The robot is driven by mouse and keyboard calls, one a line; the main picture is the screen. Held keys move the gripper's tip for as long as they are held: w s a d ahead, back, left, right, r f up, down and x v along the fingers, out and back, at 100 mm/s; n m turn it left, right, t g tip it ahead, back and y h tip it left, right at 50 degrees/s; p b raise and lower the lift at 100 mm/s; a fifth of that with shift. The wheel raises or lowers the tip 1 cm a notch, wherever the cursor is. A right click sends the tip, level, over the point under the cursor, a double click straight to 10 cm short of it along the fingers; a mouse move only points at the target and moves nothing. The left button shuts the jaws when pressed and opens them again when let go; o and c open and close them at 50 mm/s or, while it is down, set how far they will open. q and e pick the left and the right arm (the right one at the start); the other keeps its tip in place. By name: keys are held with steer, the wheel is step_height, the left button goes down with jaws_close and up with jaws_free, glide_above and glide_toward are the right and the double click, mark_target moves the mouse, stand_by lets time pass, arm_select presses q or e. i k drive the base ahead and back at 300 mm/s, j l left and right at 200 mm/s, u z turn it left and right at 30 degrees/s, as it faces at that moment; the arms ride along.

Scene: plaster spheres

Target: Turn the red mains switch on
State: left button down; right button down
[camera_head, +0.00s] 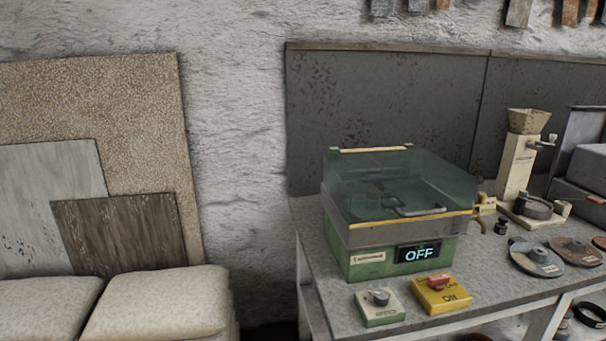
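The red mains switch (438,282) is a small red knob on top of a yellow box (446,300) with a label that seems to read "ON". The box sits near the front edge of the grey table. Behind it stands a green machine (368,264) with a tinted clear lid (345,180), which looks closed. Its dark display (418,252) reads "OFF" in light blue letters. A green and white box with a grey knob (379,297) sits left of the yellow box. Neither of my grippers is in view.
The table top (322,277) also holds a cream grinder-like device (514,165) and flat discs (536,259) on the right. A dark panel (385,95) stands behind the table. Pale cushions or sacks (160,305) and leaning boards (125,232) are at the left.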

mark_target(437, 282)
steer(key=i+l, duration=0.1)
steer(key=l, duration=0.25)
steer(key=i+l+z, duration=0.1)
steer(key=l, duration=0.2)
steer(key=i+l, duration=0.15)
steer(key=l, duration=0.2)
steer(key=i+l, duration=0.15)
steer(key=l, duration=0.2)
steer(key=z, duration=0.05)
